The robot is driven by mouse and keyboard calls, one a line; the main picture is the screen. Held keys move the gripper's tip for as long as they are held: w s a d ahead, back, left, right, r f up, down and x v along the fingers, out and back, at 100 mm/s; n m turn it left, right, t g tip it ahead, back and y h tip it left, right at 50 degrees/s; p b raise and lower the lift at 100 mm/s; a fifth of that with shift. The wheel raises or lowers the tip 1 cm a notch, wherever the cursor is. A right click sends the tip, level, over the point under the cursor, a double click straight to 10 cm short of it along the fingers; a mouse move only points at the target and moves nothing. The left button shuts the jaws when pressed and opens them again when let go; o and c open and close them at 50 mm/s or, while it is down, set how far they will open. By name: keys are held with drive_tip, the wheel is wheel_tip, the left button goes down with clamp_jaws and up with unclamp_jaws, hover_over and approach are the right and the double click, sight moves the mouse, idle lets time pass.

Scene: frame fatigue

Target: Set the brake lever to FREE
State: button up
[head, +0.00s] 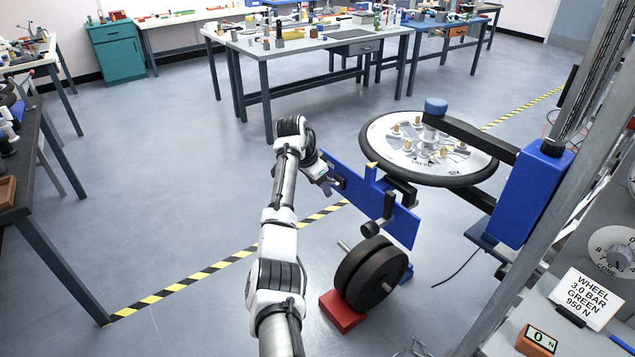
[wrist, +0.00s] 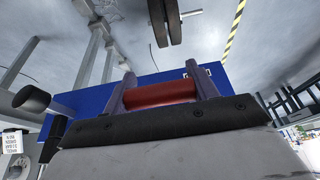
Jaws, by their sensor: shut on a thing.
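My gripper (head: 328,185) is at the left end of a blue plate (head: 402,226) in the head view. In the wrist view my gripper (wrist: 163,90) has its two purple fingers on either side of a red cylindrical grip (wrist: 160,93), and is shut on it. This grip looks like the brake lever's handle. The blue plate (wrist: 83,101) lies just behind it. A small white label (wrist: 198,72) on the plate is partly hidden by a finger, and I cannot read it. In the head view the grip is hidden or too small to make out.
A spoked wheel (head: 380,146) lies flat behind the plate, beside a blue column (head: 535,195). Black weight discs (head: 366,275) and a red block (head: 343,311) are below the plate. A black knob (wrist: 32,99) sticks out at the plate's left in the wrist view.

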drive_tip(key=shift+r+y, duration=0.15)
drive_tip(key=shift+y, duration=0.15)
drive_tip(key=o, duration=1.4)
drive_tip(key=b+v, duration=0.1)
drive_tip(key=v, duration=0.3)
drive_tip(key=b+v, duration=0.1)
drive_tip(key=v, duration=0.4)
drive_tip(key=b+v, duration=0.1)
drive_tip(key=v, duration=0.3)
drive_tip(key=shift+w+a+r, duration=0.1)
drive_tip(key=shift+w+r, duration=0.1)
drive_tip(key=shift+r, duration=0.2)
